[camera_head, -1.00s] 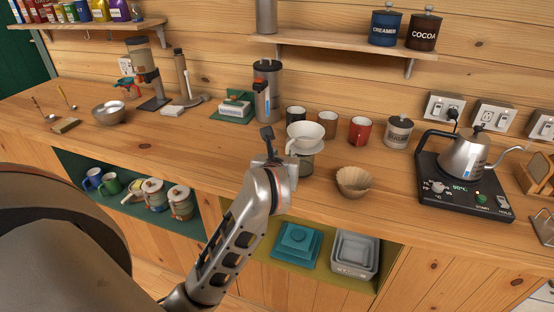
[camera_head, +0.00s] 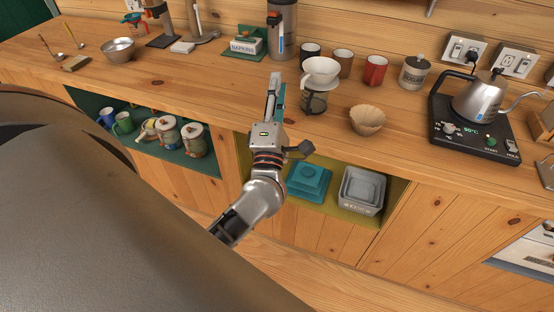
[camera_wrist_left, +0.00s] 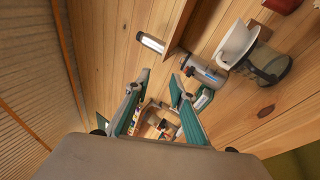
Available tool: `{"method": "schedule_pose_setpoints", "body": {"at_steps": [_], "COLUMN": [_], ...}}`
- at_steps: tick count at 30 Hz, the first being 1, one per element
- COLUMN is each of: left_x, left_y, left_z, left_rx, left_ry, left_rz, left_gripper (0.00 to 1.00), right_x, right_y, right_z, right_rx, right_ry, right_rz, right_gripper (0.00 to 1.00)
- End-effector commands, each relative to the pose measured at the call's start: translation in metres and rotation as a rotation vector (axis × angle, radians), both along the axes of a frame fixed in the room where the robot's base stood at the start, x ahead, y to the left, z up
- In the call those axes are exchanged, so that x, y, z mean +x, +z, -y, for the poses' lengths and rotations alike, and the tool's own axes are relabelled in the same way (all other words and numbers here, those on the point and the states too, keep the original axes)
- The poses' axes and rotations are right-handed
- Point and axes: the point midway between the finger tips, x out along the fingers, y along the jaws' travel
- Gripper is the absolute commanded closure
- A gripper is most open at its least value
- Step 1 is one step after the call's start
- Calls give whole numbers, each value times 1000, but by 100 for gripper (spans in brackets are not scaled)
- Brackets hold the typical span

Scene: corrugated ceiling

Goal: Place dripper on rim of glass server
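The white dripper (camera_head: 320,72) sits upright on top of the glass server (camera_head: 314,102) on the wooden counter. Its base flange appears to rest on the server's rim. In the left wrist view the dripper (camera_wrist_left: 236,44) and the server (camera_wrist_left: 267,65) show together at the upper right, sideways in that picture. My left gripper (camera_head: 275,92) is just left of and in front of the server, apart from both. In the left wrist view its two teal-padded fingers (camera_wrist_left: 160,84) are spread with nothing held between them. My right gripper is not in view.
A paper filter (camera_head: 367,120) stands right of the server. Several mugs, including a red one (camera_head: 375,70), stand behind. A kettle (camera_head: 478,98) sits on its base at the right. The counter left of my gripper is clear towards a metal bowl (camera_head: 118,50).

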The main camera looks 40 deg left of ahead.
Motion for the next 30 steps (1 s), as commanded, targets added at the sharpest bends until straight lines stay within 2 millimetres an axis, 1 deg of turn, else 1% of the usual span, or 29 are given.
{"method": "schedule_pose_setpoints", "body": {"at_steps": [1, 2, 3, 5, 6, 8, 9, 11, 12, 14, 15, 16, 18, 21, 24, 30], "left_x": [-3, -5, -8, -15, -22, -37, -50, -71, -87, -111, -126, -136, -158, -177, -185, -185], "left_y": [-19, -31, -50, -90, -121, -170, -204, -251, -281, -320, -342, -356, -382, -403, -411, -412], "left_z": [23, 38, 59, 90, 108, 130, 140, 149, 151, 150, 148, 145, 139, 131, 128, 127], "left_rx": [183, 300, 453, 682, 829, 1033, 1158, 1329, 1432, 1568, 1648, 1700, 1799, 1887, 1922, 1925], "left_ry": [-29, -52, -86, -147, -191, -261, -308, -377, -421, -483, -519, -542, -591, -632, -648, -649], "left_rz": [-75, -120, -183, -289, -362, -471, -541, -641, -704, -789, -838, -871, -936, -994, -1016, -1017], "left_gripper": [77, 77, 77, 77, 77, 77, 77, 77, 77, 77, 77, 77, 77, 77, 77, 77], "right_x": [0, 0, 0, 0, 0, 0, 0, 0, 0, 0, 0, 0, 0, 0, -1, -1], "right_y": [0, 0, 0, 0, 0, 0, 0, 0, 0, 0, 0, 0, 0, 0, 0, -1], "right_z": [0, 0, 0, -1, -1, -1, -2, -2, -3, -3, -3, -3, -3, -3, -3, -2], "right_rx": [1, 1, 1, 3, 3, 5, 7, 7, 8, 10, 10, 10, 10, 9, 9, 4], "right_ry": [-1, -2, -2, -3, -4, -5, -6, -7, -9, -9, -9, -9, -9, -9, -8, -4], "right_rz": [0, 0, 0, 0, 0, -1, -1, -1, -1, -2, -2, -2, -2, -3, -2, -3], "right_gripper": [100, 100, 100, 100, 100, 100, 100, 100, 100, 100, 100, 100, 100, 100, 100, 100]}}
